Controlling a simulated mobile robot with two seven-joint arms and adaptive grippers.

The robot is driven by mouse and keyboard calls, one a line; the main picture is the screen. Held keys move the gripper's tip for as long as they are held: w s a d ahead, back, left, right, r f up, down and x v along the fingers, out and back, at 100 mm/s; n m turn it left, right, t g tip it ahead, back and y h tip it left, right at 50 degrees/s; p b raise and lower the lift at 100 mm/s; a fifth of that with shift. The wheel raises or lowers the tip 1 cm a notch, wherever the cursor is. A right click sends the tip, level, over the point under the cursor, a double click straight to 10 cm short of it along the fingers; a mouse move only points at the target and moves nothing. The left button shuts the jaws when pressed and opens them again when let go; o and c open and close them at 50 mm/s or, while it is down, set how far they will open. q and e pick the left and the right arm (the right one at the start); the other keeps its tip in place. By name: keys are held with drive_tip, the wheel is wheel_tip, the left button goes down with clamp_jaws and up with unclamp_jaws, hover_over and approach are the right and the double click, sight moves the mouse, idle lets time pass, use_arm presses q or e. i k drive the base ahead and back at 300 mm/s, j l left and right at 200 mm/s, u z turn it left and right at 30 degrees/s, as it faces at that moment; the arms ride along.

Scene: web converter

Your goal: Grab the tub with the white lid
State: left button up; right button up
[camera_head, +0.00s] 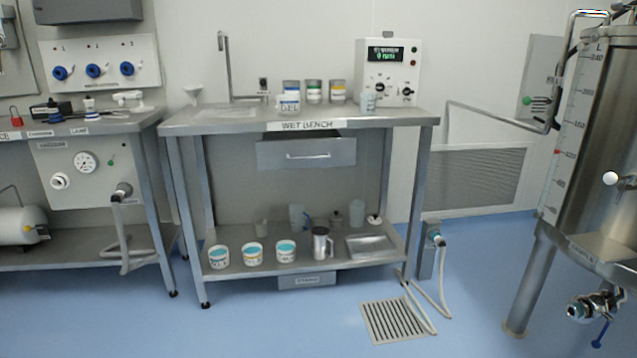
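Several small tubs stand together on the top of the wet bench (215,124). In front is a white tub (289,104) with dark lettering; its top looks pale, but I cannot tell its lid colour for sure. Behind it are a tub with a blue band (291,87), one with a green band (314,94) and one with a yellow band (338,92); their tops look greyish. Neither of my grippers is in view.
A small translucent bottle (368,103) and a white control box (388,72) stand right of the tubs. A tap (226,70) rises at the left. A steel jug (321,244) and tray (372,246) are below. A steel tank (597,150) stands right. Blue floor in front is mostly clear.

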sight(288, 105)
drive_tip(key=i, duration=1.75)
